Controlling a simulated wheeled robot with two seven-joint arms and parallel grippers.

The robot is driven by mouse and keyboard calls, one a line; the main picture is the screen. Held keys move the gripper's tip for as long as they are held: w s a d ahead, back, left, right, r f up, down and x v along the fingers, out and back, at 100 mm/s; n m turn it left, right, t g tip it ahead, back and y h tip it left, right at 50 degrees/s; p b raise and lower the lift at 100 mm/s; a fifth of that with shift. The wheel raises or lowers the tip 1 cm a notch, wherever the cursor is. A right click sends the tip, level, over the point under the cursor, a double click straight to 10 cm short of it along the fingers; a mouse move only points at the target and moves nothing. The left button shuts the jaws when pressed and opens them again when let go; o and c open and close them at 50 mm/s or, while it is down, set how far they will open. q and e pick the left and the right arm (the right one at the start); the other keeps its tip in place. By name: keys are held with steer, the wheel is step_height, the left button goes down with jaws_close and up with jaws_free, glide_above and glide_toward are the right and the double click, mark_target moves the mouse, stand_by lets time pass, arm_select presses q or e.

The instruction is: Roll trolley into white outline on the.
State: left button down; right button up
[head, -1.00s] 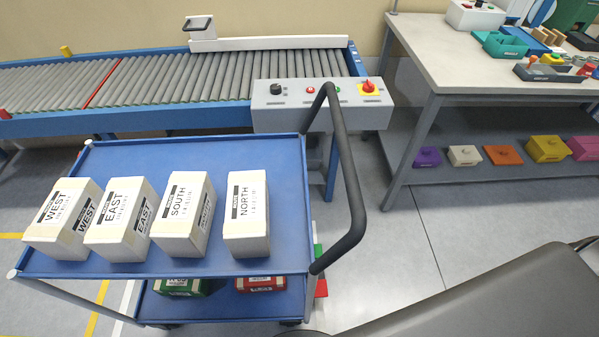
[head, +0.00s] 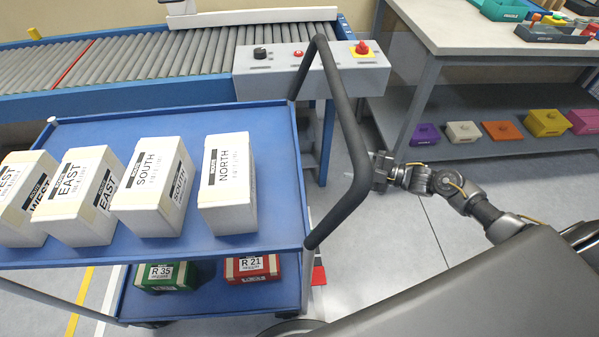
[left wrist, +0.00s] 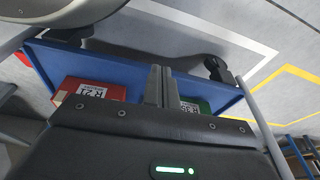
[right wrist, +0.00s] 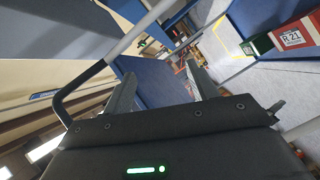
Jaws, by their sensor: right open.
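The blue trolley (head: 255,280) stands in front of me, with white cartons labelled EAST (head: 78,195), SOUTH (head: 152,185) and NORTH (head: 228,180) on top and another at the left edge. Its dark handle (head: 345,120) is on the right side. My right gripper (head: 378,170) is open just right of the handle; in the right wrist view its fingers (right wrist: 158,88) are apart, with the handle (right wrist: 62,100) outside them. My left gripper (left wrist: 159,85) is shut and empty in its wrist view, near the trolley's lower shelf. A white floor line (left wrist: 215,30) shows there; the whole outline is not visible.
A roller conveyor (head: 150,75) with a control box (head: 310,75) stands behind the trolley. A workbench (head: 450,30) with coloured boxes on its lower shelf is at the right. Green (head: 165,275) and red (head: 252,268) boxes lie on the trolley's lower shelf.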

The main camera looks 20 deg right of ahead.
step_height(320, 180, up, 5)
steer(key=s+a+n+g+y+b, duration=0.1)
steer(key=a+n+g+y, duration=0.1)
steer(key=n+y, duration=0.15)
steer(key=n+g+y+b, duration=0.2)
steer(key=n+g, duration=0.3)
steer(key=n, duration=0.3)
glide_toward(294, 161)
steer(key=shift+m+h, duration=0.25)
steer(key=p+x, duration=0.1)
steer(key=x, duration=0.3)
steer(key=p+x, duration=0.1)
steer(key=x, duration=0.3)
steer(key=shift+a+r, duration=0.2)
steer(key=shift+a, duration=0.1)
arm_select(q)
steer(key=shift+w+d+r, duration=0.1)
steer(key=shift+w+r, duration=0.25)
steer(key=shift+r, duration=0.5)
steer(key=shift+w+d+r, duration=0.1)
steer(key=shift+w+r, duration=0.2)
steer(key=shift+r, duration=0.5)
arm_select(e)
steer(key=shift+w+a, duration=0.2)
steer(key=shift+a, duration=0.45)
jaws_close()
steer(key=shift+f, duration=0.15)
